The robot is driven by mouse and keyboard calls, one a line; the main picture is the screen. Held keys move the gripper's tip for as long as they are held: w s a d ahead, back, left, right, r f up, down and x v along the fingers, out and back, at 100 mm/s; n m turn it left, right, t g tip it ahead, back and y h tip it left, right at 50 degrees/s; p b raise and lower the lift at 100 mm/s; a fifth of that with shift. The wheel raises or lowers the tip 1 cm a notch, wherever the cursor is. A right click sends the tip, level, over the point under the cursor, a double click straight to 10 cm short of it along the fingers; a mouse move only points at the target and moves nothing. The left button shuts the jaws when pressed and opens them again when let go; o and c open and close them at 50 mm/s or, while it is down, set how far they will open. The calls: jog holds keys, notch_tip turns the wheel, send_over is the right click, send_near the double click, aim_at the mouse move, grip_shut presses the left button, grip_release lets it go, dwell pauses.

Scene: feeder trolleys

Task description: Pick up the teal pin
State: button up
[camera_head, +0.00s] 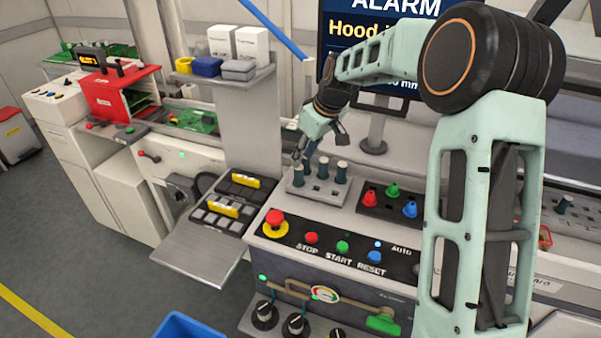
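Several dark teal pins with pale tops stand upright in a light grey holder block (318,193) on the machine's top. One teal pin (298,176) is at the front left, another teal pin (341,173) at the right, and one teal pin (323,168) between them. A further dark teal shape (309,149) shows behind, partly hidden by my gripper. My gripper (320,148) is just above the rear of the block, pointing down, with its fingers apart. I see nothing clearly held between them. I cannot tell whether a finger touches a pin.
A dark block (385,212) with red, green and blue cones stands right of the holder. The button panel with a red emergency stop (275,222) lies in front. A monitor (372,45) stands behind. A dark tray with yellow-labelled parts (222,205) is at left.

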aim_at(298, 169)
jog(key=shift+d+p+x, duration=0.15)
jog(key=shift+p+x, duration=0.2)
jog(key=shift+x, duration=1.4)
jog(key=shift+d+p+x, duration=0.1)
jog(key=shift+p+x, duration=0.25)
jog(key=shift+x, duration=1.4)
jog(key=shift+c, duration=0.3)
grip_shut()
